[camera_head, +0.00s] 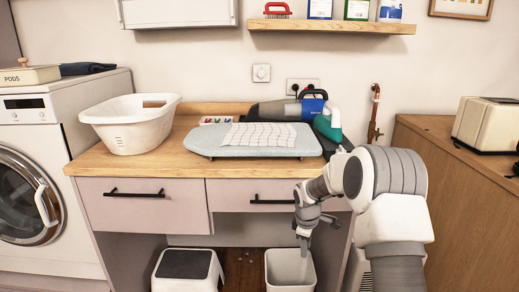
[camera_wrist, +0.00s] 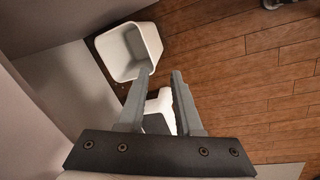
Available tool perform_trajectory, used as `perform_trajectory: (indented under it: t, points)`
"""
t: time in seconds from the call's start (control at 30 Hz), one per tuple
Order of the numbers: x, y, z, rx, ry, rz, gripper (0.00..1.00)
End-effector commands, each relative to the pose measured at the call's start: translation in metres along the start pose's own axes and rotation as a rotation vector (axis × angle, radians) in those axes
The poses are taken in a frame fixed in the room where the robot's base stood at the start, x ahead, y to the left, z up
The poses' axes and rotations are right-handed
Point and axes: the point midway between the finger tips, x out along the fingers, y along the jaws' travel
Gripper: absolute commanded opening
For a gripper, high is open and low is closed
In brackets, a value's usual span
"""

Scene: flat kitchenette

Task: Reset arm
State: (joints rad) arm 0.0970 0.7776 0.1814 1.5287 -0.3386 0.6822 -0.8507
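My gripper (camera_head: 304,240) hangs pointing down at the front of the counter, below the right drawer (camera_head: 262,196). In the head view it is above the open white bin (camera_head: 290,268) on the floor and overlaps its rim. In the wrist view the two fingers (camera_wrist: 160,75) stand apart with nothing held between them. The bin (camera_wrist: 128,52) shows beyond the left finger. A white and dark object, apparently the step stool, shows between the fingers, farther off. My arm reaches in from the right.
A step stool (camera_head: 187,268) stands left of the bin. A washing machine (camera_head: 38,185) is left; a wooden cabinet (camera_head: 460,205) is right.

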Motion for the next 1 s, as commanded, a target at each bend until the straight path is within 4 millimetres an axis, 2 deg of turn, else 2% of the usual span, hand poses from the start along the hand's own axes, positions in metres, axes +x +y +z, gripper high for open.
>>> perform_trajectory:
  t: [0.03,0.2,0.37,0.5,0.8,1.0]
  points:
    - [-0.024,-0.001,0.003,0.032,0.002,0.017,0.34]
    - [-0.09,-0.014,0.016,0.156,0.008,0.052,0.34]
    - [-0.147,-0.034,0.033,0.279,0.021,0.083,0.34]
    - [-0.191,-0.057,0.048,0.39,0.041,0.106,0.34]
    - [-0.264,-0.12,0.086,0.634,0.104,0.14,0.34]
    - [-0.294,-0.169,0.111,0.797,0.163,0.146,0.34]
